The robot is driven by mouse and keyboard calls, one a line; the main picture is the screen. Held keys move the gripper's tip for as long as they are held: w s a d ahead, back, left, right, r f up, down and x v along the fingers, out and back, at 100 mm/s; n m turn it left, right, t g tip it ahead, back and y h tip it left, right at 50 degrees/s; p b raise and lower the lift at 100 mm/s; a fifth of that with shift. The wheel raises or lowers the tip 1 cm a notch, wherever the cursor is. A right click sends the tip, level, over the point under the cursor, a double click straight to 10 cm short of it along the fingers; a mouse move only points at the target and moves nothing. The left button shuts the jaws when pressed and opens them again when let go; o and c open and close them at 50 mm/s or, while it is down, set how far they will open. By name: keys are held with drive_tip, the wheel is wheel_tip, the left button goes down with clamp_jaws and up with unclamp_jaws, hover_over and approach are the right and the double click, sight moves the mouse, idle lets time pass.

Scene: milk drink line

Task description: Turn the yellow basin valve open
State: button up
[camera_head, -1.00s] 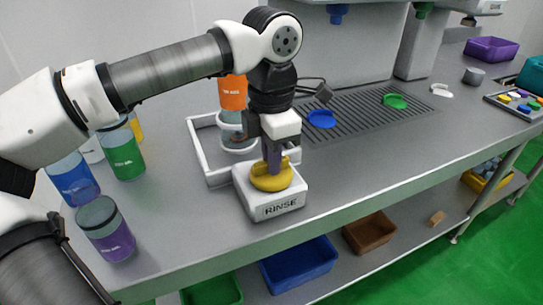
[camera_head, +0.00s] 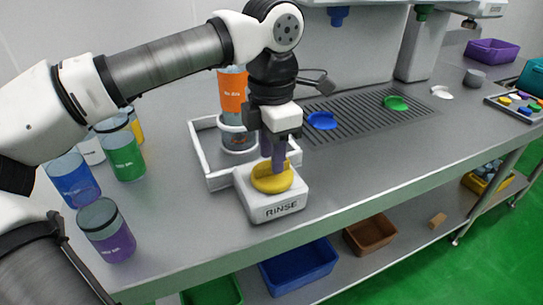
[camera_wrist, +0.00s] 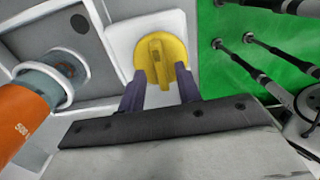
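The yellow basin valve (camera_head: 272,180) is a round knob on top of a white box marked RINSE (camera_head: 283,207), near the front of the counter. In the wrist view, the yellow valve (camera_wrist: 172,50) shows a raised bar handle running roughly up and down the picture. My gripper (camera_head: 273,166) points down at the valve. In the wrist view, my gripper's two purple fingers (camera_wrist: 162,78) stand apart, one on each side of the bar, with gaps visible beside it. The gripper looks open. Whether the fingertips touch the knob's face cannot be told.
A white-framed basin (camera_head: 212,181) holding an orange-labelled bottle (camera_head: 232,92) in a ring stands just behind the box. Blue (camera_head: 72,182), green (camera_head: 125,160) and purple (camera_head: 105,232) labelled jars stand at left. A drain grate (camera_head: 360,118) lies at right. The counter's front edge is close.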

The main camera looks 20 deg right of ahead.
wheel_tip(320, 180, up, 12)
drive_tip(key=shift+r+p, duration=0.15)
drive_tip(key=shift+p, duration=0.2)
idle(0.4)
